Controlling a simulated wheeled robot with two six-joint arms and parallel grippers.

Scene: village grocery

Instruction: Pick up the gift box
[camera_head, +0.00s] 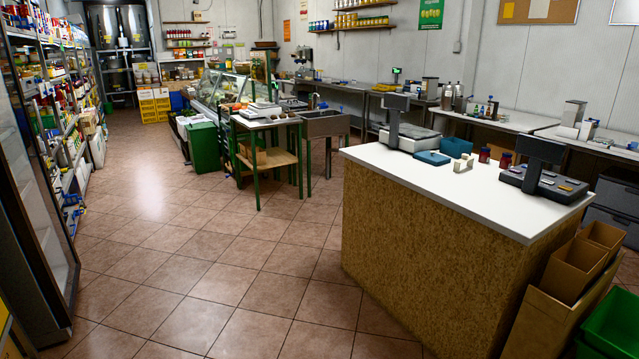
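No object is clearly recognisable as a gift box at this distance. A small cream-white boxy object (462,163) stands on the white top of the wood-chip counter (440,185); its details are too small to tell whether it is the gift box. Neither of my grippers is in view.
Two scales, one at the back left (400,130) and one at the right (542,175), flank these items. Cardboard boxes (575,270) and a green crate (610,320) stand at the counter's right. Shelves (60,130) line the left. The tiled floor (230,270) between is clear.

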